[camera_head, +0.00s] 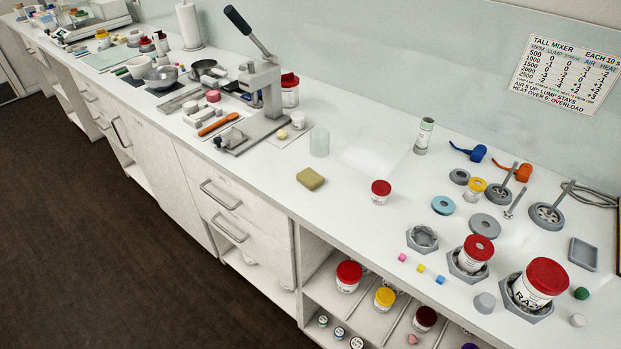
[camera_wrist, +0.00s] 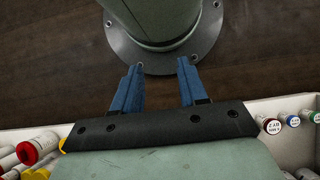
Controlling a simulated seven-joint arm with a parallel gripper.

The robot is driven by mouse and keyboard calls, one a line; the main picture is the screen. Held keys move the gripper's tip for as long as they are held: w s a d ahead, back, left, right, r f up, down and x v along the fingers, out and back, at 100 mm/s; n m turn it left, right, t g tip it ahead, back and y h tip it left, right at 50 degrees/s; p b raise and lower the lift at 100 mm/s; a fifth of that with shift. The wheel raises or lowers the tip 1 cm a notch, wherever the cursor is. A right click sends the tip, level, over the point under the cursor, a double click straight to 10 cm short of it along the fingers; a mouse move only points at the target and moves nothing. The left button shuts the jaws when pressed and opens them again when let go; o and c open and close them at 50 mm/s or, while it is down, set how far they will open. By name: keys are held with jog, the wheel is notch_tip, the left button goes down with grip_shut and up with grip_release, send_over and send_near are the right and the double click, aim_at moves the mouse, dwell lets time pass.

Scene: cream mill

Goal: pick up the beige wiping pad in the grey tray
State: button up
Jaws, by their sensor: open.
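A beige-yellow block like a pad or sponge (camera_head: 310,178) lies on the bare white counter in the head view, left of a red-lidded jar (camera_head: 380,193). It is not in a tray. A small grey tray (camera_head: 583,254) sits at the right end of the counter, and I see nothing in it. I cannot make out a beige pad in any grey tray. My gripper (camera_wrist: 157,68) shows only in the wrist view. Its two blue fingers are apart, with nothing between them, over the dark floor by my base. It is away from the counter top.
A lever press (camera_head: 258,95) stands on the counter left of the block. Nuts, wheels and jars crowd the right, including a large red-lidded jar (camera_head: 538,283). An open shelf with jars (camera_head: 348,275) is below. Jars also flank my gripper in the wrist view.

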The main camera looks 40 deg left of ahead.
dwell(0.4)
jog(key=o, duration=0.8)
jog(key=shift+c, duration=0.2)
